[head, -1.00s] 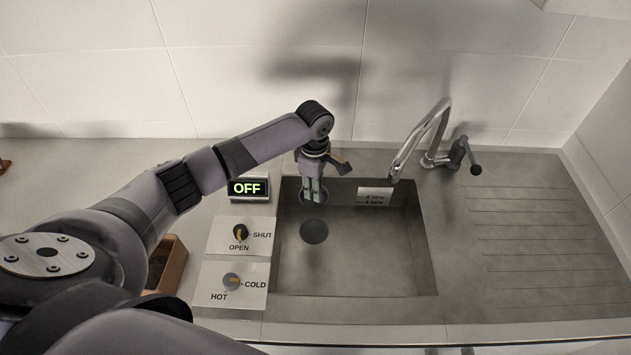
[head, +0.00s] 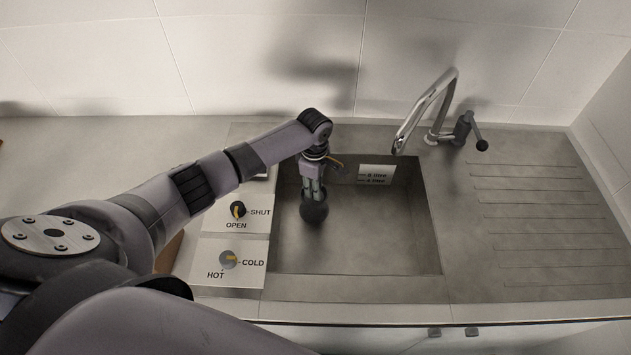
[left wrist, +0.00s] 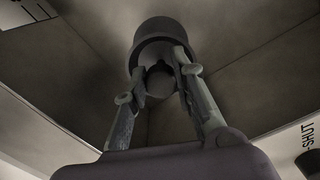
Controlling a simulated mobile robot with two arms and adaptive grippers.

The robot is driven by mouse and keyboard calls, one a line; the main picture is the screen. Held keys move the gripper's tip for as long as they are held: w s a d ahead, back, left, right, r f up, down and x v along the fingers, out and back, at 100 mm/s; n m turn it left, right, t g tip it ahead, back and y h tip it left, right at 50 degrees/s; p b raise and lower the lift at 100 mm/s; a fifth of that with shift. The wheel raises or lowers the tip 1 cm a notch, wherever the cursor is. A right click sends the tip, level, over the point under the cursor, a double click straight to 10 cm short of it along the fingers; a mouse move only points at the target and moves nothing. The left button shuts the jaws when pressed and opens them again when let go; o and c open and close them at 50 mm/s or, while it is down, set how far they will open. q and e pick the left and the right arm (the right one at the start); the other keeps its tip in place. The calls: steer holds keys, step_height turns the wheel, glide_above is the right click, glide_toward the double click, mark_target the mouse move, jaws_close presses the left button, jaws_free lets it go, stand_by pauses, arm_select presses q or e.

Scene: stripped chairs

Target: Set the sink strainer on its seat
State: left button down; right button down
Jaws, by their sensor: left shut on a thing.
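My left gripper (head: 314,193) reaches down into the sink basin (head: 370,245), near its left side. It is shut on the dark grey, round sink strainer (head: 314,212), which sits at the fingertips low in the basin. In the left wrist view the two fingers (left wrist: 163,72) close around the middle of the strainer (left wrist: 150,50), inside its round rim. The dark round seat in the basin floor is mostly covered by the strainer and fingers. I cannot tell whether the strainer touches it. My right gripper is not in view.
The tap (head: 428,108) and its lever (head: 466,130) stand behind the basin. A panel left of it carries an OPEN/SHUT knob (head: 238,210) and a HOT/COLD knob (head: 228,259). The ribbed drainboard (head: 530,215) on the right is clear.

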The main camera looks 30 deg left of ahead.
arm_select(q)
steer(key=shift+f+b, duration=1.2)
steer(key=shift+f, duration=1.75)
steer(key=shift+p, duration=0.5)
steer(key=shift+f, duration=0.75)
steer(key=c, duration=1.3)
jaws_free()
steer(key=shift+r, duration=0.1)
step_height(320, 180, up, 12)
steer(key=shift+a+f, duration=0.1)
